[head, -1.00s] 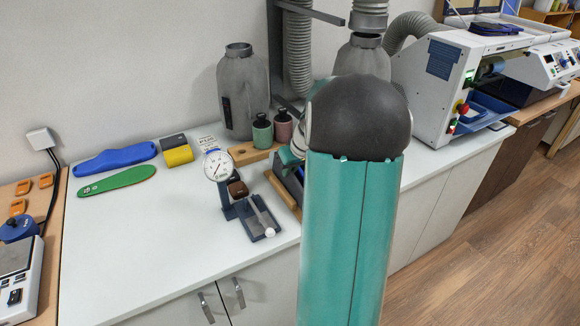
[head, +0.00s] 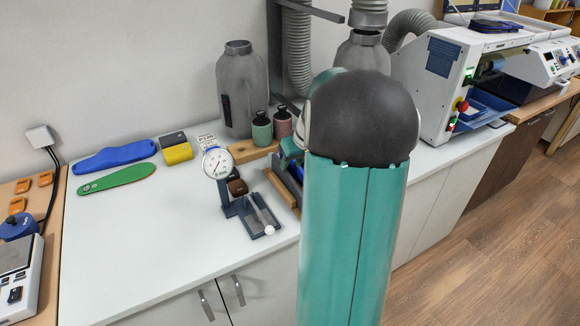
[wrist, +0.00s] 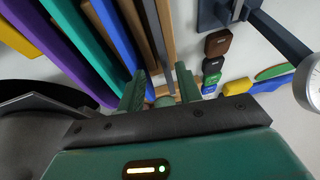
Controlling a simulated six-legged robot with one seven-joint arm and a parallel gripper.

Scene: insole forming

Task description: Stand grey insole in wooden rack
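The wooden rack (head: 283,190) is mostly hidden behind my arm in the head view; only its left edge shows on the counter. A thin grey edge (wrist: 153,35), likely the grey insole, shows ahead of my fingers among the slats. My gripper (wrist: 160,75) has its two green fingers apart, with a gap between their tips near that edge. I cannot tell whether they touch it.
A dial gauge (head: 216,163) on a stand is close left of the rack. Green (head: 117,178) and blue (head: 115,156) insoles lie flat on the counter. Green and pink bottles (head: 262,130) stand behind. The counter's front left is clear.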

